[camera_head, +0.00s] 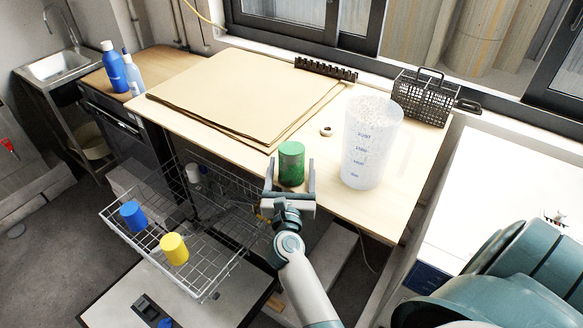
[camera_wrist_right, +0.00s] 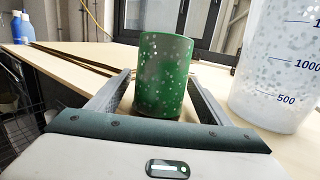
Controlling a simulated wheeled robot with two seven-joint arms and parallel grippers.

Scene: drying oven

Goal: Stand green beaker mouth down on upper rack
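The green beaker (camera_head: 291,165) stands upright on the wooden worktop near its front edge; I cannot clearly tell which end its mouth is. It also shows in the right wrist view (camera_wrist_right: 163,80). My right gripper (camera_head: 290,166) is open at the worktop edge, one finger on each side of the beaker, with a visible gap in the head view. The wire upper rack (camera_head: 217,278) is pulled out to the left, below the worktop. A blue beaker (camera_head: 133,216) and a yellow beaker (camera_head: 174,249) stand on it. My left gripper is out of view.
A large graduated translucent container (camera_head: 370,142) stands right of the green beaker. A black wire basket (camera_head: 423,97), brown sheets (camera_head: 235,95) and a small ring (camera_head: 326,131) are on the worktop. Open rack space lies right of the yellow beaker.

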